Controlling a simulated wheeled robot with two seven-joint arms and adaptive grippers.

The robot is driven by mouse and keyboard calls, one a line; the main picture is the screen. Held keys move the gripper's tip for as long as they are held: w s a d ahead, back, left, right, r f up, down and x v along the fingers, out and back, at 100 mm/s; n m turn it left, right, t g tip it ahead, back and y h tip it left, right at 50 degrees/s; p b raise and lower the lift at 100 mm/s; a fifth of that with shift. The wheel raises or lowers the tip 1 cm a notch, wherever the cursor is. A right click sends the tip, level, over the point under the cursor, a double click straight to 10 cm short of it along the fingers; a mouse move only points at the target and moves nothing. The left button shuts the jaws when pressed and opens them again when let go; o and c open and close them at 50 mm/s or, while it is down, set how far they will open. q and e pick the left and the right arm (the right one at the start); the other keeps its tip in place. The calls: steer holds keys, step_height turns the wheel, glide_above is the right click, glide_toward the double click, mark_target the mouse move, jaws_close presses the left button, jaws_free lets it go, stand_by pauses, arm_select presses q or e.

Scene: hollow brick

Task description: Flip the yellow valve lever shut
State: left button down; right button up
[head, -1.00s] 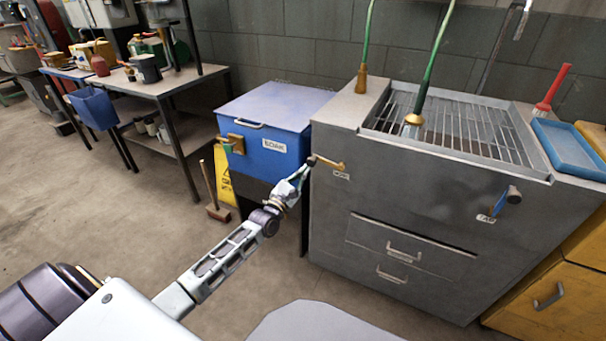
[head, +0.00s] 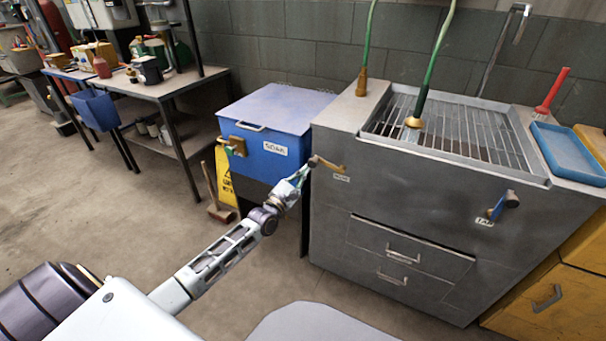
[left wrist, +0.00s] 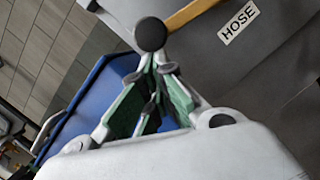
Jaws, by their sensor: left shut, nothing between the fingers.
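The yellow valve lever (head: 329,164) is on the front of the grey cabinet, just above the HOSE label (head: 341,178). It slants up to the left and ends in a dark round knob. In the left wrist view the yellow lever (left wrist: 192,13) runs along the top and its dark knob (left wrist: 151,34) is right at my fingertips. My left gripper (head: 304,170) is shut and empty, just below and left of the knob. Its green-padded fingers (left wrist: 157,66) meet at the tips. I cannot tell whether they touch the knob. My right gripper is out of view.
A blue SOAK bin (head: 262,145) stands close left of the gripper. A second lever, blue, by the TAP label (head: 484,222), is further right on the grey cabinet (head: 400,205). The floor at left is open.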

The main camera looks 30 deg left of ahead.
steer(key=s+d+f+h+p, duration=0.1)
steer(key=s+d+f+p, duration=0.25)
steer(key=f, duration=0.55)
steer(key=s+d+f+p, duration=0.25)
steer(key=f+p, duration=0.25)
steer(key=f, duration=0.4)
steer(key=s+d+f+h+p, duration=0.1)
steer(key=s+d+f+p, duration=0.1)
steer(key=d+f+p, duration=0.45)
arm_select(q)
steer(key=d+r+m+g+h+p, duration=0.1)
steer(key=d+r+m+g+p, duration=0.2)
steer(key=r+m, duration=0.9)
steer(key=shift+d+r+m+h+p, duration=0.2)
steer(key=shift+d+m+h+p, duration=0.2)
steer(key=shift+d+m+p, duration=1.25)
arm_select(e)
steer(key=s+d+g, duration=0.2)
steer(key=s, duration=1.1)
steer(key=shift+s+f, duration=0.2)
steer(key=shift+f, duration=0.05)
arm_select(q)
steer(key=shift+d+n, duration=0.45)
steer(key=shift+d, duration=0.1)
steer(key=shift+p, duration=0.3)
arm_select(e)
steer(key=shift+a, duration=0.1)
